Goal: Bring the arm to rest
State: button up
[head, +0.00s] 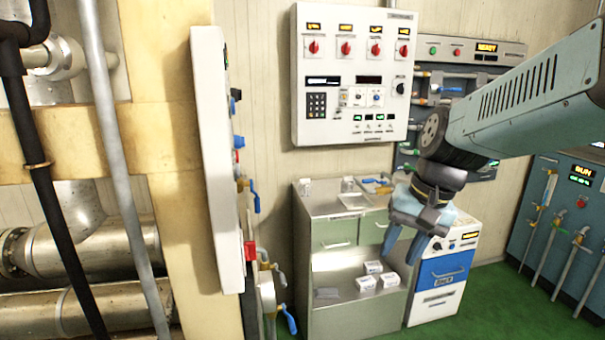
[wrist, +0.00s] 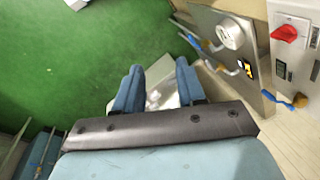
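My gripper (head: 402,247) hangs from my arm at the right of the head view, its blue fingers pointing down. In the head view it appears in front of the grey cabinet (head: 325,262). In the wrist view, my gripper (wrist: 158,78) shows two blue fingers with a clear gap between them. It is open and nothing is held between the fingers. Part of a pale surface with small whitish items shows through the gap.
A white panel with red knobs (head: 350,125) hangs on the wall. White boxes (head: 366,283) lie on the cabinet's lower shelf. A white and blue unit (head: 443,272) stands right of it. A pale post with pipes (head: 150,150) is at left. Green floor (head: 505,305) is clear at right.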

jog(key=s+d+r+n+t+h, duration=0.2)
jog(key=s+d+r+t, duration=0.2)
jog(key=d+r, duration=0.1)
jog(key=shift+d+n+h, duration=0.4)
jog(key=shift+d, duration=0.2)
dwell(0.7)
